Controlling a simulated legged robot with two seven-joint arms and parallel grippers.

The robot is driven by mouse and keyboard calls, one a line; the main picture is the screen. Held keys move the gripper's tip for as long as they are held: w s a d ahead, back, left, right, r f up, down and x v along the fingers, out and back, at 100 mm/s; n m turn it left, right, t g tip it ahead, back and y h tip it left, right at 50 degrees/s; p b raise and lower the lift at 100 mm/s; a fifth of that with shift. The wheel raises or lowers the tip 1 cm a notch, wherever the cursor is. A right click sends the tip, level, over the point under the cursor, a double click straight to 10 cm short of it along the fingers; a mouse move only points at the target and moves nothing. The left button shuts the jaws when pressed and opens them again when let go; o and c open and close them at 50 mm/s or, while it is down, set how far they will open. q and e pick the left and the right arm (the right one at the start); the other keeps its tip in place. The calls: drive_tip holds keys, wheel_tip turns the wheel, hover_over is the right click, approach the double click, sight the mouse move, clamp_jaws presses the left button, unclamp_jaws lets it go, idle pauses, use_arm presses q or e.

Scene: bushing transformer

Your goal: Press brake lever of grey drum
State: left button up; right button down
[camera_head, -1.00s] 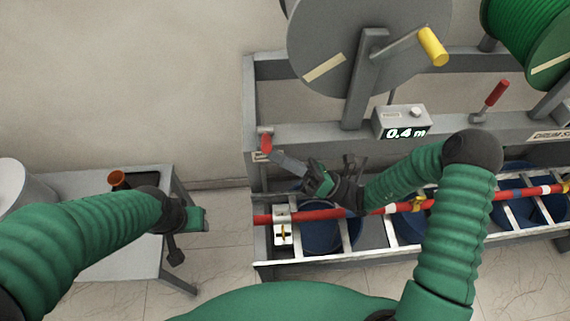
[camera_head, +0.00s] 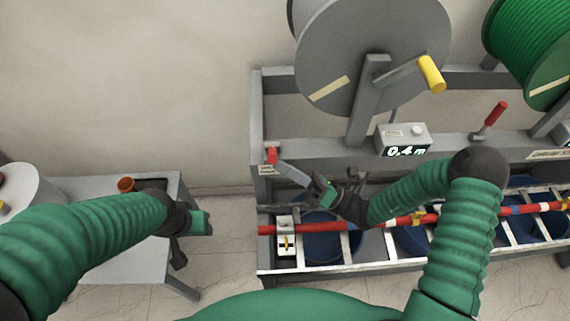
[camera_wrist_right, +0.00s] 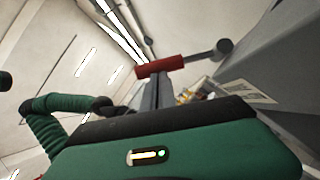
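The grey drum (camera_head: 372,50) with a yellow-handled crank stands upright on the rack at the top. Its brake lever has a red grip (camera_head: 272,155) at the left end of the rack; the red grip (camera_wrist_right: 160,66) also shows in the right wrist view. My right gripper (camera_head: 280,165) points at this lever from the right, with its narrow fingers together and nothing between them. Its fingertips (camera_wrist_right: 156,80) overlap the red grip in the right wrist view; I cannot tell whether they touch it. My left gripper (camera_head: 200,222) hangs near the side table, its fingers not clear.
A meter box (camera_head: 403,139) reading 0.4 m sits below the drum. Another red lever (camera_head: 496,114) and a green cable drum (camera_head: 535,50) are to the right. A red cable (camera_head: 375,222) crosses the lower rack. A grey side table (camera_head: 125,262) stands at left.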

drive_tip(key=w+r+m+t+h+p, duration=0.1)
drive_tip(key=w+r+m+h+p, duration=0.4)
drive_tip(key=p, duration=1.2)
drive_tip(key=shift+w+r+m, duration=0.65)
drive_tip(key=shift+w+m, duration=0.2)
drive_tip(key=shift+m, duration=1.45)
drive_tip(key=shift+d+p, duration=0.1)
drive_tip(key=shift+p, duration=0.2)
